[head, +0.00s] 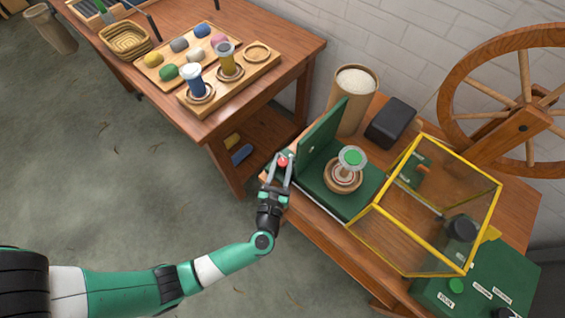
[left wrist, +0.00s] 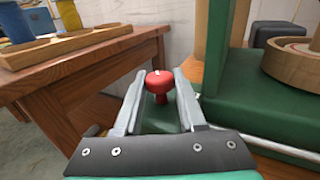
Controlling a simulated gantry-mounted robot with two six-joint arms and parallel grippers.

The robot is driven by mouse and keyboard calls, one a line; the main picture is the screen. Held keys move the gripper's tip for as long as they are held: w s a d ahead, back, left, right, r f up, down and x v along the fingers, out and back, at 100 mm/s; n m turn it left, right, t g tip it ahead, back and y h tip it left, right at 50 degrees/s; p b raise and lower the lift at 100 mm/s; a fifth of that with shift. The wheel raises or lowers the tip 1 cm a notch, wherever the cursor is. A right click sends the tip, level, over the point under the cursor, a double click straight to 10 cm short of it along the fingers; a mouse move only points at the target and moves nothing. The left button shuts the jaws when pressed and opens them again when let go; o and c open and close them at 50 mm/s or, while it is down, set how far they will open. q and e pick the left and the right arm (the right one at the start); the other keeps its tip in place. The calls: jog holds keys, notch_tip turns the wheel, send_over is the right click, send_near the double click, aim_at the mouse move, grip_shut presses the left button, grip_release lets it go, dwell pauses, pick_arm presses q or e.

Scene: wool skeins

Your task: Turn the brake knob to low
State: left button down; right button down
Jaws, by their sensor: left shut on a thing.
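The brake knob is red with a white mark on its top. It shows between the fingers of my left gripper in the left wrist view (left wrist: 160,81) and as a small red spot in the head view (head: 282,161). It sits at the left end of the green machine base (head: 335,200). My left gripper (head: 281,158) is shut on the knob, one finger on each side. Its fingers also frame the knob in the left wrist view (left wrist: 160,84). No low marking is readable around the knob. My right gripper is not in view.
A green upright panel (head: 322,135) stands just right of the knob, beside a bobbin (head: 350,158). A yellow-framed guard (head: 440,237) and a large wooden wheel (head: 525,85) are farther right. A wooden table (head: 230,118) with spools stands left. The floor between is open.

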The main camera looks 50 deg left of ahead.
pick_arm(q)
jog(key=shift+n+g+y, duration=0.3)
jog(key=c, duration=0.9)
grip_release()
jog(key=shift+o, duration=0.7)
jog(key=shift+w, duration=0.1)
jog(key=shift+a, duration=0.1)
